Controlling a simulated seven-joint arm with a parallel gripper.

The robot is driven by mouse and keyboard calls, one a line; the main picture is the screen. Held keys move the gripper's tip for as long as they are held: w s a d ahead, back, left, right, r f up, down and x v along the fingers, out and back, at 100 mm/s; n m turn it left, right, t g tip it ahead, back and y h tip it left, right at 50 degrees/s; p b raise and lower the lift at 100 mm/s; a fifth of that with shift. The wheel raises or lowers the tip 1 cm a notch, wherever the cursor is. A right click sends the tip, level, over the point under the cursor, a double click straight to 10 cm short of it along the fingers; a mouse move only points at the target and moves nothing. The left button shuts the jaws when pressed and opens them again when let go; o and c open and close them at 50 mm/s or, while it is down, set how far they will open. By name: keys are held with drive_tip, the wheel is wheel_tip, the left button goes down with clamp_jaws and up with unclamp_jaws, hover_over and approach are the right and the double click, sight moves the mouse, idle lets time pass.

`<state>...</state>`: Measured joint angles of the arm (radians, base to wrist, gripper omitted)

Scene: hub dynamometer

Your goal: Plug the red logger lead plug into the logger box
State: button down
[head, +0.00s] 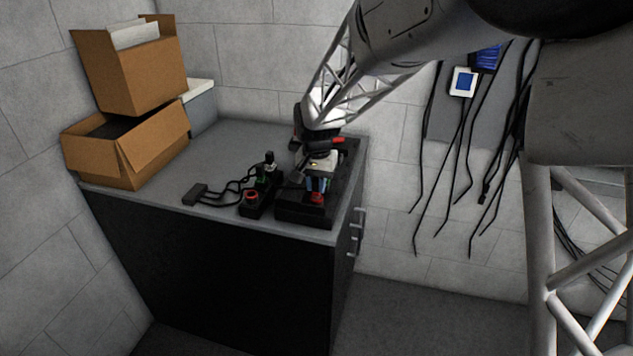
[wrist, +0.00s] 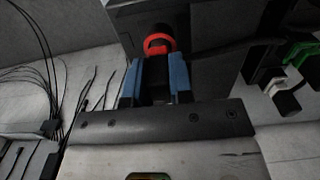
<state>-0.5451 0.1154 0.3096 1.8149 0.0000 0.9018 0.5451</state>
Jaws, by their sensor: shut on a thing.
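My gripper (head: 318,184) is shut, with its blue fingertips low over the front of a black box (head: 290,215), which I take to be the logger box. In the wrist view, the fingertips (wrist: 157,80) close from both sides on a dark plug body with a red ring, the red plug (wrist: 160,45). Red also shows just below the fingertips in the head view (head: 317,198). The plug's tip is hidden, so I cannot tell whether it is in a socket. A dark box face (wrist: 125,15) lies beyond the plug.
A black strip (head: 256,208) with red, green and white pieces stands left of the box, with black leads running to a small dark block (head: 194,194). Cardboard boxes (head: 130,80) stand at the left back. Cables (head: 465,150) hang on the right wall.

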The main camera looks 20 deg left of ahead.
drive_tip(key=shift+f, duration=0.3)
drive_tip(key=c, duration=0.9)
unclamp_jaws()
drive_tip(key=shift+r, duration=0.1)
drive_tip(key=shift+r, duration=3.8)
